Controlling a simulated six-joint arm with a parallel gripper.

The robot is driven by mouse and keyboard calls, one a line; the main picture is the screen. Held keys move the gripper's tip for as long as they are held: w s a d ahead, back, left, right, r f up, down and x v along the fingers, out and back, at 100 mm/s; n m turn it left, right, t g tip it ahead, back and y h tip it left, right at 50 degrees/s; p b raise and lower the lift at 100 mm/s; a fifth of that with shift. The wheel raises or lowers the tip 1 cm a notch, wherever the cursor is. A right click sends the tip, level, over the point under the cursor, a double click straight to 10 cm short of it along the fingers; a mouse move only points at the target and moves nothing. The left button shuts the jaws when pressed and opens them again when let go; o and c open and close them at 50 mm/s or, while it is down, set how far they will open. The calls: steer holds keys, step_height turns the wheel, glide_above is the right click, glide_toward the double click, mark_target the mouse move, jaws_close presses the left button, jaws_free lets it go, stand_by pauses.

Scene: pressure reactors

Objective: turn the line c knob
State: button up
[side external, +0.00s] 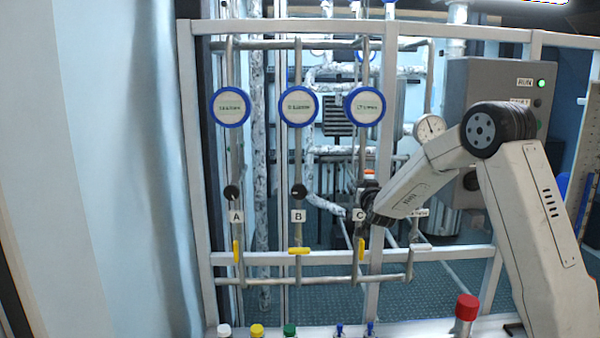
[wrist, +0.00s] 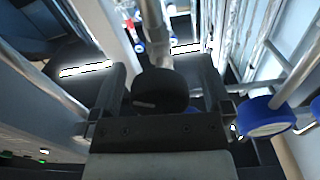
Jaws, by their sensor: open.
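My gripper (side external: 368,198) is at the line C pipe, just above the white C label (side external: 359,214). In the side view it covers the line C knob, so the knob cannot be told apart there. In the wrist view a round black knob (wrist: 160,92) sits between the two open fingers of my gripper (wrist: 161,80). Whether either finger touches it is unclear. A pale line on the knob's face shows in the wrist view. The yellow valve handle (side external: 361,248) of line C stands upright below the label.
Black knobs A (side external: 232,192) and B (side external: 298,192) are to the left. Blue-rimmed gauges (side external: 364,106) hang above the lines. A dial gauge (side external: 429,128) and a grey control box (side external: 492,95) are at the right. Capped bottles (side external: 466,308) stand along the bottom front.

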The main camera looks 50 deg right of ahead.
steer(key=c, duration=1.3)
steer(key=shift+m, duration=1.3)
steer(key=o, duration=1.3)
steer(key=shift+a, duration=0.1)
steer(key=v, duration=0.7)
steer(key=shift+s+a, duration=0.2)
steer(key=shift+s, duration=0.1)
